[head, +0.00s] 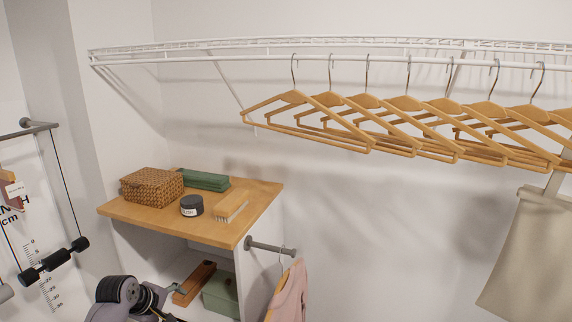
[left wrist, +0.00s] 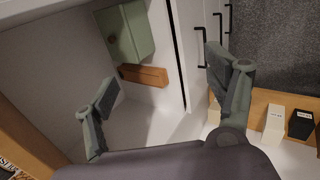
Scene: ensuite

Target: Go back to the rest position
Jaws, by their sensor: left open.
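My left gripper (left wrist: 162,76) is open and empty in the left wrist view, its two fingers spread wide apart. Beyond the fingers are a green box (left wrist: 128,34) and a wooden block (left wrist: 143,75) inside a white compartment. In the head view, part of my left arm (head: 118,293) shows at the bottom, in front of the lower shelf. There the wooden block (head: 195,283) and the green box (head: 221,296) lie just to its right. No contact between gripper and block is visible. My right arm and gripper are in neither view.
A wooden top (head: 150,222) carries a wicker basket (head: 152,187), a green case (head: 203,180), a dark jar (head: 192,205) and a brush (head: 231,206). A rail (head: 270,247) holds a pink garment (head: 287,293). Several wooden hangers (head: 405,118) hang from a wire shelf (head: 300,55).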

